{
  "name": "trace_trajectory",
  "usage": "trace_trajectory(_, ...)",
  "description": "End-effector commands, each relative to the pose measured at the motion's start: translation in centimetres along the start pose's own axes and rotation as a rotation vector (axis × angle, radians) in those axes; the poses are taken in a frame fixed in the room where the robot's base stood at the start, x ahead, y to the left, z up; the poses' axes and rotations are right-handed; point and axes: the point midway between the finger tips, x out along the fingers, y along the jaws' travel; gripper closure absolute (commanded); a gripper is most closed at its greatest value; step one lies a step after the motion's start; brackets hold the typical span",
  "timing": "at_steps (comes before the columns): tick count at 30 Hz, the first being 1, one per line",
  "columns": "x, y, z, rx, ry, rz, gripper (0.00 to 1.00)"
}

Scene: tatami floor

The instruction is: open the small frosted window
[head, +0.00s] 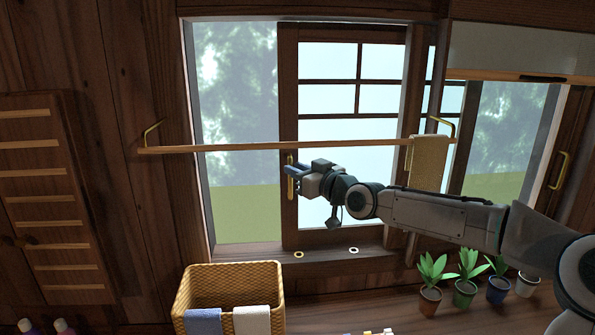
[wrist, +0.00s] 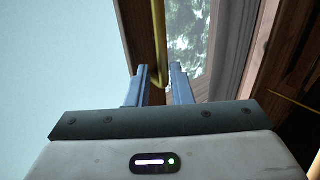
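The small frosted window (head: 330,130) is a dark wooden sash with pale panes and crossbars. It stands in the right part of its frame. To its left is a tall gap (head: 238,130) showing trees and grass. A brass handle (head: 290,185) is upright on the sash's left stile; it also shows in the wrist view (wrist: 159,40). My gripper (head: 290,171) is at this handle, just below the rail.
A wooden rail (head: 240,147) crosses in front of the window, with a tan towel (head: 428,163) at its right. A wicker basket (head: 230,276) with cloths stands below left. Several potted plants (head: 465,290) line the lower right. Two small rings (head: 298,254) lie on the sill.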

Motion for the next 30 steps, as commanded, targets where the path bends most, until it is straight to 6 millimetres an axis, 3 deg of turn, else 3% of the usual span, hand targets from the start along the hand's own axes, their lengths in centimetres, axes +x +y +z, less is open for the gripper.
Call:
trace_trajectory(8,-1.0,0.0,0.0,0.001,0.001,0.0,0.8)
trace_trajectory(30,-11.7,0.1,0.1,0.001,0.001,0.001,0.8)
